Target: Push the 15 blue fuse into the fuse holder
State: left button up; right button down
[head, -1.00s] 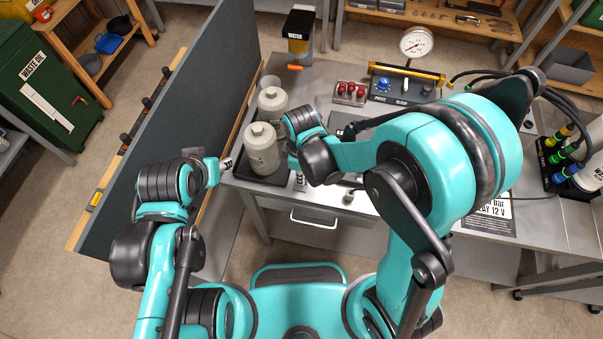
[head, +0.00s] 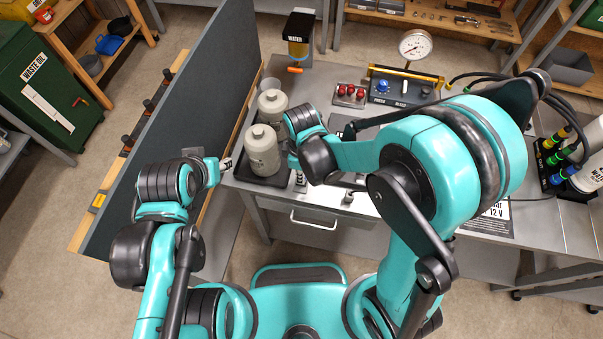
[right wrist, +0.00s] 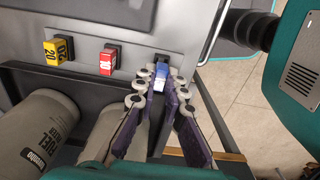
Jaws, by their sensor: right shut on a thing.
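The blue fuse (right wrist: 160,76) is between the fingertips of my right gripper (right wrist: 160,92) in the right wrist view. Its top is white-blue and its printed number is not readable. The gripper is shut on it. The fuse holder (right wrist: 135,45) is the grey panel edge with a yellow 20 fuse (right wrist: 58,50) and a red 10 fuse (right wrist: 109,60). The blue fuse is at a dark slot right of the red one; how deep it sits I cannot tell. In the head view my right gripper (head: 296,164) is mostly hidden by its wrist. My left gripper (head: 226,164) hangs by the dark partition.
Two grey bottles (head: 263,150) stand in a black tray just left of my right gripper. The dark partition (head: 165,130) stands on the left. A press console (head: 403,86) and red-capped block (head: 348,93) lie farther back on the bench.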

pick_arm(q)
jog(key=shift+r, duration=0.2)
pick_arm(e)
jog(key=shift+r, duration=0.3)
jog(key=shift+r+p, duration=1.6)
jog(key=shift+r, duration=0.4)
pick_arm(q)
notch_tip(320, 180, up, 3)
jog(key=shift+f, duration=0.1)
